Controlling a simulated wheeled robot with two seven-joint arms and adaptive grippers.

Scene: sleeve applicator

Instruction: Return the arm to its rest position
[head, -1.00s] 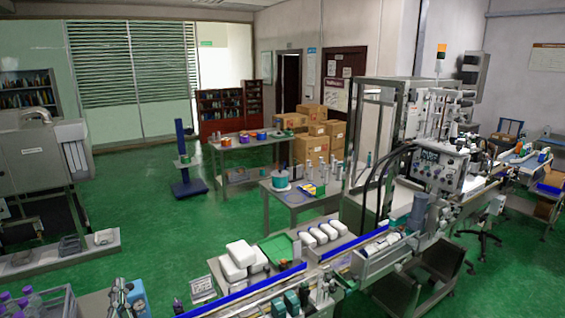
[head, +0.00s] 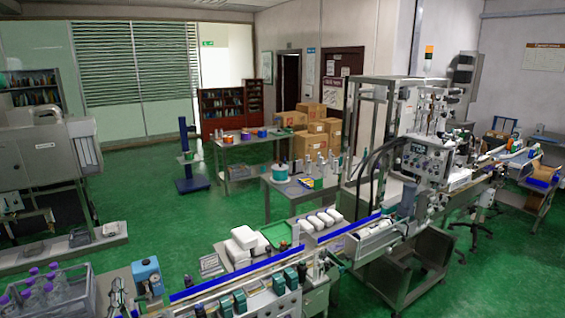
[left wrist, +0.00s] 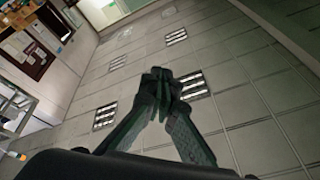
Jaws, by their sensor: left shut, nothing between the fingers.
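My left gripper (head: 118,284) is at the bottom left of the head view, small, dark and pointing upward. In the left wrist view its two dark fingers (left wrist: 160,76) meet at their tips, with nothing between them. Behind them is the grey tiled ceiling (left wrist: 245,65) with several bright light panels, so the gripper points up. The left gripper is apart from the things around it. My right gripper does not show in either view.
A grey crate (head: 72,310) of purple-capped bottles stands at the lower left, beside a blue device (head: 147,275). A conveyor line (head: 365,245) runs from the bottom middle to the right. Green floor (head: 150,210) is open at the middle left.

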